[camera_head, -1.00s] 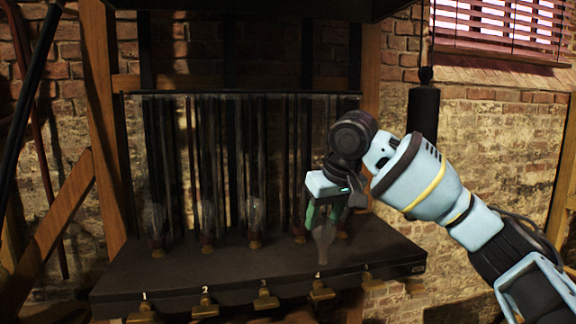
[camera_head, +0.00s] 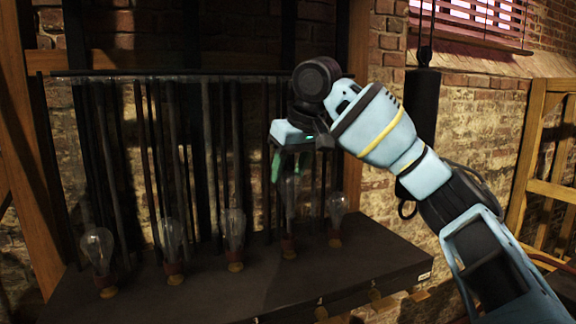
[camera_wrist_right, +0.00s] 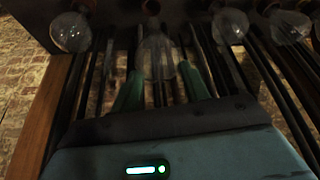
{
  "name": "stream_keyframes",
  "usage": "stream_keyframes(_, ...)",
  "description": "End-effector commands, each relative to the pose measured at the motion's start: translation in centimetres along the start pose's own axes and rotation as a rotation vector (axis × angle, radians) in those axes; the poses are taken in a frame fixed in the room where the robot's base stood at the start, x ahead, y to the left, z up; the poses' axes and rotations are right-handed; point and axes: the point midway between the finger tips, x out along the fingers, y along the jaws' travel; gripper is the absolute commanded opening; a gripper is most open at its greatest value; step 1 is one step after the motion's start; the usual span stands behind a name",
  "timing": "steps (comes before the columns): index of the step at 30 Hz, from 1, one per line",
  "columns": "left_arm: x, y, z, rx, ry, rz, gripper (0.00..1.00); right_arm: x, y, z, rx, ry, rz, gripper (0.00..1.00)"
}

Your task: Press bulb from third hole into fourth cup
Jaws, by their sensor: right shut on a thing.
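My right gripper (camera_head: 287,176) is shut on a clear glass bulb (camera_head: 290,197), between green fingers. It holds the bulb upright over the fourth cup from the left (camera_head: 289,246). The bulb's lower end is at or just above this cup; I cannot tell whether it is seated. In the right wrist view the held bulb (camera_wrist_right: 157,57) shows between the fingers (camera_wrist_right: 160,88). My left gripper is not in view.
Other bulbs stand in cups along the dark shelf (camera_head: 220,295): first (camera_head: 98,249), second (camera_head: 173,241), third (camera_head: 234,228) and fifth (camera_head: 337,207). Dark vertical rods stand behind them. A wooden post (camera_head: 357,110) rises at the right. The shelf front is clear.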

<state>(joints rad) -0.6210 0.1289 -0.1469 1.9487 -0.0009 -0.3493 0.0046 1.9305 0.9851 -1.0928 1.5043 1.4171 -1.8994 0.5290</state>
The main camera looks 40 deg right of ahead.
Motion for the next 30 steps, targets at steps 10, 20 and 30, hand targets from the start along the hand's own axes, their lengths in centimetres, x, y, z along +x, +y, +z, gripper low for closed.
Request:
stream_keyframes(10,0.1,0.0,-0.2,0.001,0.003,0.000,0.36,2.6,0.1,1.2,0.001,-0.002,0.001,0.18)
stream_keyframes(20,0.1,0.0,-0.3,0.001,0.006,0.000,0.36,3.6,0.0,1.6,0.002,-0.001,0.000,0.18)
stream_keyframes(30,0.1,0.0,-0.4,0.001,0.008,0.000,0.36,3.6,0.0,1.6,0.002,-0.001,-0.001,0.18)
